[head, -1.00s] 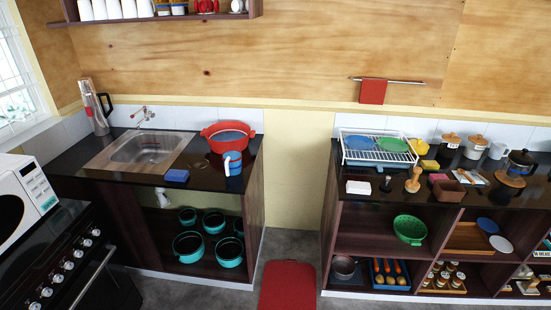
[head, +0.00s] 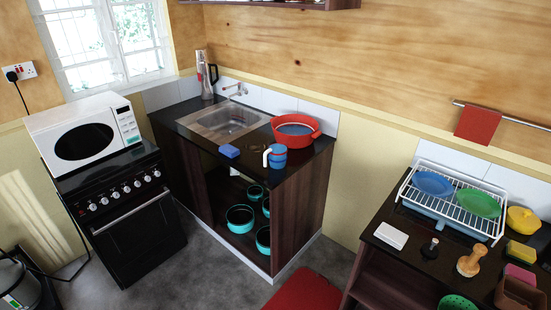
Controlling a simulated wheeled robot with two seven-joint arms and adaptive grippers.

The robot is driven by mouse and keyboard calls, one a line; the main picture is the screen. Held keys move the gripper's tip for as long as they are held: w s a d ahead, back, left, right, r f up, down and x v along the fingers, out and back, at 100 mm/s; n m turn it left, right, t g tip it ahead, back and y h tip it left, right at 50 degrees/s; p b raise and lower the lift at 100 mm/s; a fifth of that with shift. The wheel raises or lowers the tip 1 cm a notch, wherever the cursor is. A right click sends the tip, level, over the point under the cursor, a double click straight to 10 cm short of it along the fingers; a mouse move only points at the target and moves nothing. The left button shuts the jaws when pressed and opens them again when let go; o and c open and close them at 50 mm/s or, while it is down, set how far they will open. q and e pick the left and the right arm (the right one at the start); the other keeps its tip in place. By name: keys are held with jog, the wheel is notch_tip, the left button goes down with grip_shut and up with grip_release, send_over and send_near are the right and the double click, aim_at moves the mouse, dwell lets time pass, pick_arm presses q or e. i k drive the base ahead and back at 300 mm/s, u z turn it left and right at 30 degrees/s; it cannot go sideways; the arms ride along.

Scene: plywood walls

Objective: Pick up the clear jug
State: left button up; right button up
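No plainly clear jug can be made out. A tall greyish vessel with a black handle (head: 207,76) stands upright in the back corner of the sink counter, left of the sink. It is too small to tell whether it is see-through. A blue mug-like vessel with a white handle (head: 277,156) stands at the front right of the same counter. A dark vessel, perhaps a kettle (head: 16,284), is cut off at the lower left edge. Neither of my grippers is in view.
The sink (head: 222,121), a blue sponge (head: 229,151) and a red pot (head: 296,129) are on the counter. A stove (head: 135,225) carries a microwave (head: 82,136). A dish rack (head: 420,205) stands on the right counter. Grey floor (head: 205,272) is open in front.

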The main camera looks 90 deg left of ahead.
aim_at(274, 157)
jog(key=u, duration=0.55)
jog(key=i, duration=0.85)
jog(key=u, duration=0.85)
